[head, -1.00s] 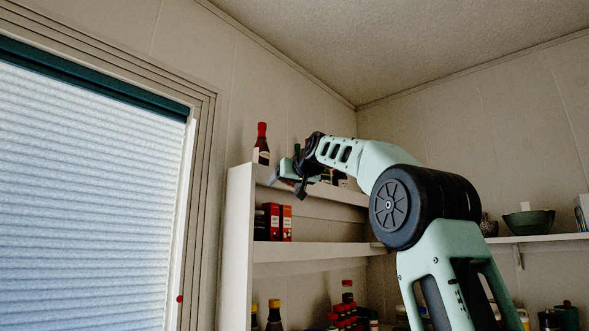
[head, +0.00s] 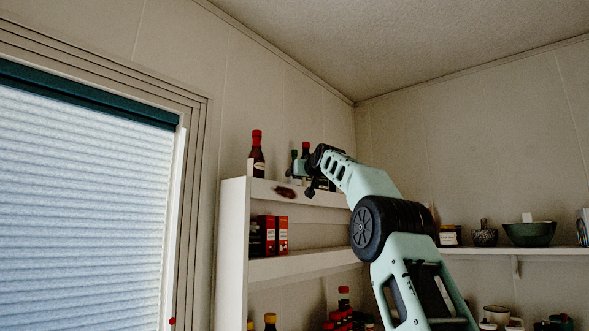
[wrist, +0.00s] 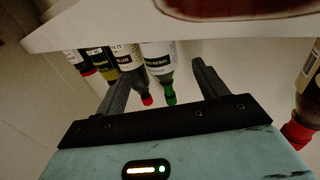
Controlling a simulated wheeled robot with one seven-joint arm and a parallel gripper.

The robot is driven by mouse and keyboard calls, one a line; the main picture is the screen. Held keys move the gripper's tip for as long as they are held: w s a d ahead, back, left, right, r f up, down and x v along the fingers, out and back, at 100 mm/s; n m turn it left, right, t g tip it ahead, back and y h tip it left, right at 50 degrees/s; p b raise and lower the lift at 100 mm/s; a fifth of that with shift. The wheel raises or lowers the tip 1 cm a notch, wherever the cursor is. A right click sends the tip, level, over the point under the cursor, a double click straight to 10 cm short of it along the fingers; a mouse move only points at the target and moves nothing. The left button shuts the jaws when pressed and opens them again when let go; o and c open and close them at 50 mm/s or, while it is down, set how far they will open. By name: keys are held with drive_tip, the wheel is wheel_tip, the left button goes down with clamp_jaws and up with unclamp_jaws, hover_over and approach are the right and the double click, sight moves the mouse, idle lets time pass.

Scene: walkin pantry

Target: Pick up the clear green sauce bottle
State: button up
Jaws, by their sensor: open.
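The green-capped sauce bottle (wrist: 158,58) has a white label and hangs top-down in the inverted wrist view, between my gripper's fingers. In the head view a green-capped bottle (head: 294,157) stands on the top shelf, partly behind my gripper. My gripper (wrist: 161,70) is open, with one finger on each side of the bottle's neck area; contact cannot be seen. In the head view my gripper (head: 303,174) is at the top shelf's front edge. A red-capped bottle (wrist: 127,62) is close beside the green-capped one, near the left finger.
More bottles (wrist: 95,62) stand in the row. Red boxes (head: 273,234) sit on the shelf below.

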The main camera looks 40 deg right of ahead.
drive_tip(key=p+x, duration=0.2)
drive_tip(key=r+p+x, duration=0.1)
drive_tip(key=p+x, duration=0.1)
drive_tip(key=p, duration=0.1)
drive_tip(key=shift+w+d, duration=0.1)
drive_tip(key=shift+w, duration=0.2)
drive_tip(key=shift+w+d+f+p, duration=0.15)
drive_tip(key=shift+w+d+p, duration=0.15)
drive_tip(key=shift+w+p, duration=0.3)
drive_tip(key=shift+w+f, duration=0.1)
drive_tip(key=c, duration=1.3)
